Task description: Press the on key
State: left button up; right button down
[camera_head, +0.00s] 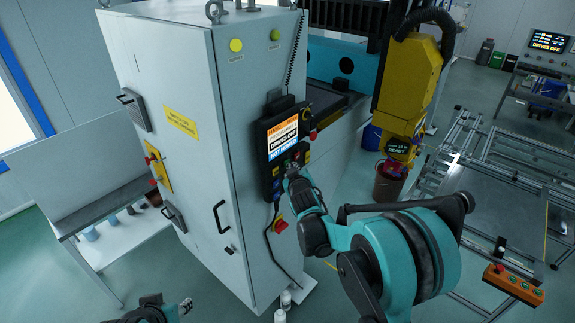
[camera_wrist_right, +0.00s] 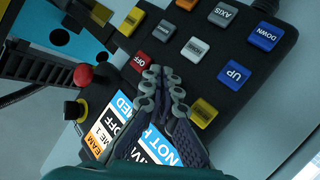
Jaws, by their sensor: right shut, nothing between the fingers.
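The control pendant (camera_head: 264,136) hangs on the front of the grey cabinet, with a lit screen (camera_head: 283,137) above its keys. The screen carries an "OFF" line and a blue "NOT HOMED" line. In the right wrist view the key panel (camera_wrist_right: 277,72) appears turned around, with a red OFF key (camera_wrist_right: 138,61), a blue UP key (camera_wrist_right: 234,74) and a blue DOWN key (camera_wrist_right: 264,37). I cannot read an ON key; the fingers may cover it. My right gripper (camera_head: 292,170) is shut and empty, its tips (camera_wrist_right: 164,80) over the keypad beside OFF; contact is unclear. My left gripper (camera_head: 160,309) is partly visible at the bottom.
A red knob (camera_wrist_right: 83,75) sticks out from the pendant's side. A red switch (camera_head: 280,225) and a black handle (camera_head: 219,217) project from the cabinet (camera_head: 190,180). A yellow machine arm (camera_head: 408,75) stands behind to the right. A shelf (camera_head: 105,200) stands left.

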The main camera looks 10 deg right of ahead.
jog(key=shift+w+a, duration=0.25)
jog(key=shift+w, duration=0.1)
dwell(0.6)
jog(key=shift+s+d, duration=0.15)
jog(key=shift+s+d+b, duration=0.35)
jog(key=shift+s+d, duration=0.05)
jog(key=shift+s, duration=0.15)
jog(key=s+d, duration=0.1)
jog(key=s, duration=0.1)
jog(key=s+d, duration=0.2)
dwell(0.6)
jog(key=shift+b, duration=0.35)
